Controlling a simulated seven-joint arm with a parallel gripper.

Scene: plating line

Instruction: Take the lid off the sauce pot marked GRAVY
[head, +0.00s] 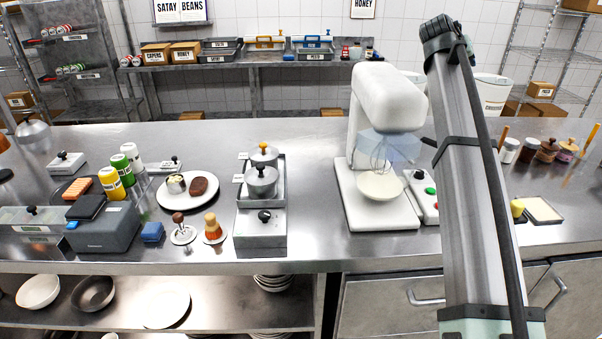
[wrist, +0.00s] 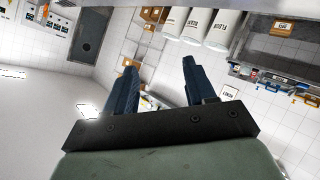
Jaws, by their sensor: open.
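Two metal sauce pots with lids stand one behind the other in a metal tray (head: 282,190) left of centre on the counter. The front pot (head: 261,187) has a dark knob on its lid; the back pot (head: 264,160) has an orange knob. Both lids are on. Small white tags stick out at their left, too small to read, so I cannot tell which is GRAVY. My gripper (wrist: 160,68) is open and empty in the wrist view, its two dark fingers apart. It is outside the head view, and no pot shows in the wrist view.
A white stand mixer (head: 378,130) stands right of the pots. A grey box (head: 260,234) with a dark knob sits just in front of them. A plate (head: 188,205) with food, bottles (head: 121,170) and brushes are left. Bare counter lies behind the tray.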

